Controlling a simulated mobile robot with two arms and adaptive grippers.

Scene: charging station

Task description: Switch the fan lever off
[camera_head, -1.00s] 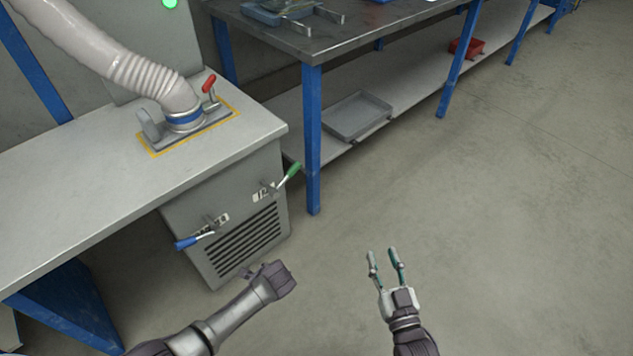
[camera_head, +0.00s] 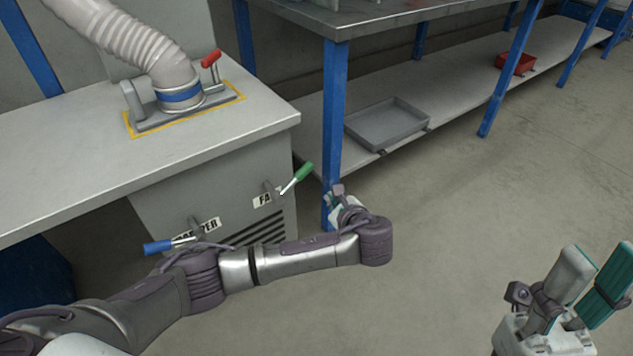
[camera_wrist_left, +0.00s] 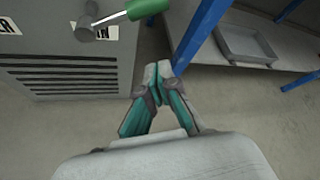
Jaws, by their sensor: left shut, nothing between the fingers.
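The fan lever has a green handle (camera_head: 304,172) on the front of the grey cabinet, beside a partly hidden label starting "FA". Its handle tilts up and to the right. In the left wrist view the green handle (camera_wrist_left: 147,8) is at the top edge, beyond and slightly left of my fingertips. My left gripper (camera_head: 338,192) is shut and empty, just right of the handle and apart from it. Its closed fingertips show in the left wrist view (camera_wrist_left: 157,72). My right gripper (camera_head: 601,252) is open and empty at the lower right.
A second lever with a blue handle (camera_head: 160,247) sits lower left on the cabinet (camera_head: 165,200), partly behind my left arm. A blue table leg (camera_head: 334,110) stands close to my left gripper. A grey tray (camera_head: 388,123) lies on the low shelf. The floor to the right is clear.

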